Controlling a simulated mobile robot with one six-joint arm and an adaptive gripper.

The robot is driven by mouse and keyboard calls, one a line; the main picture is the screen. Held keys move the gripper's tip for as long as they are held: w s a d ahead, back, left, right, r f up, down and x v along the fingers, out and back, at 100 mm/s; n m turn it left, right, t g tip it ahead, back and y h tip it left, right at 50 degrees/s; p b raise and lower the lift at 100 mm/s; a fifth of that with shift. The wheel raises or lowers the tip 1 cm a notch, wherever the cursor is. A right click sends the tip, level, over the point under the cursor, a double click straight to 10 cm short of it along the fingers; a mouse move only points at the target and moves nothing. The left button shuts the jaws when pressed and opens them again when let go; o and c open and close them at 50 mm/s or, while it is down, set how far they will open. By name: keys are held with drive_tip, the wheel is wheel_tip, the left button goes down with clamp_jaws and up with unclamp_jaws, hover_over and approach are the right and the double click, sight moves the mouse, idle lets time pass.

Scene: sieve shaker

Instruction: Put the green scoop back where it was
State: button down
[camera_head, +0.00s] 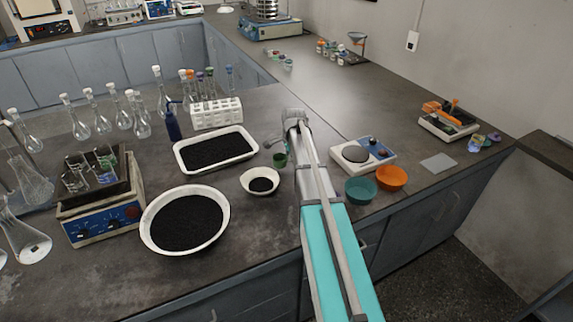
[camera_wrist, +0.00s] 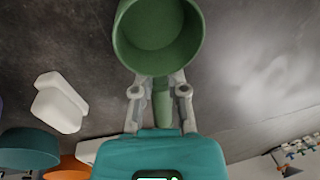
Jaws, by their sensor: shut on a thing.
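The green scoop shows in the wrist view as a round cup (camera_wrist: 158,38) with a short handle (camera_wrist: 162,101). My gripper (camera_wrist: 160,91) is shut on that handle, with one finger on each side, and the cup sticks out beyond the fingertips. The cup looks empty in the wrist view. In the head view the scoop (camera_head: 280,160) hangs below my gripper (camera_head: 286,146), above the dark bench, right of the white tray of black grains (camera_head: 250,145) and just beyond the small white bowl (camera_head: 275,176). My arm hides the bench behind it.
A large white bowl of black grains (camera_head: 147,235) stands front left. A balance (camera_head: 378,152), a teal bowl (camera_head: 359,191) and an orange bowl (camera_head: 392,178) stand right of my arm. A white tube rack (camera_head: 216,117) and a blue bottle (camera_head: 172,127) stand behind the tray.

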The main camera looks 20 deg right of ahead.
drive_tip(key=shift+f+b, duration=0.85)
drive_tip(key=shift+f, duration=0.3)
drive_tip(key=shift+f, duration=0.15)
drive_tip(key=c, duration=0.7)
unclamp_jaws()
drive_tip(key=r+p, duration=0.4)
drive_tip(key=s+r+p, duration=0.1)
drive_tip(key=r+p, duration=0.3)
drive_tip(key=s+r+p, duration=0.1)
drive_tip(key=r+p, duration=0.3)
drive_tip(key=shift+s+r, duration=0.1)
drive_tip(key=shift+s, duration=0.1)
